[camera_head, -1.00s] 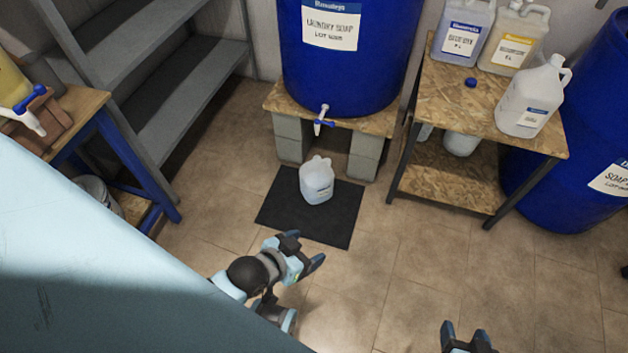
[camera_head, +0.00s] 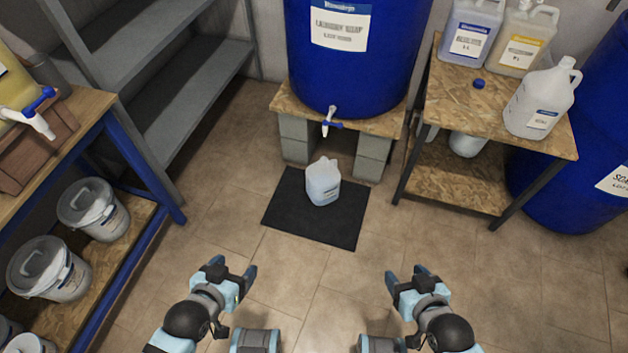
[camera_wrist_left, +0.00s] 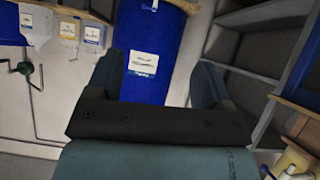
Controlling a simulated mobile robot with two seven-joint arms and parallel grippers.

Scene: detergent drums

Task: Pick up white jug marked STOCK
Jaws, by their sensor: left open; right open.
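A translucent white jug (camera_head: 323,182) with a small label stands upright on the black mat below the drum's tap. A larger white jug (camera_head: 541,98) with a blue-and-white label stands on the wooden table at the right. I cannot read STOCK on either label. My left gripper (camera_head: 233,269) is open and empty, in front of the mat and to its left. It also shows open in the left wrist view (camera_wrist_left: 157,80). My right gripper (camera_head: 406,275) is open and empty, in front of the mat and to its right. Both are well apart from the jugs.
A blue drum (camera_head: 353,75) with a tap (camera_head: 331,121) stands on a board over blocks, behind the black mat (camera_head: 297,222). Two labelled jugs and a blue cap (camera_head: 479,84) share the right table (camera_head: 450,108). Shelves with lidded buckets (camera_head: 93,207) stand left. The floor between is clear.

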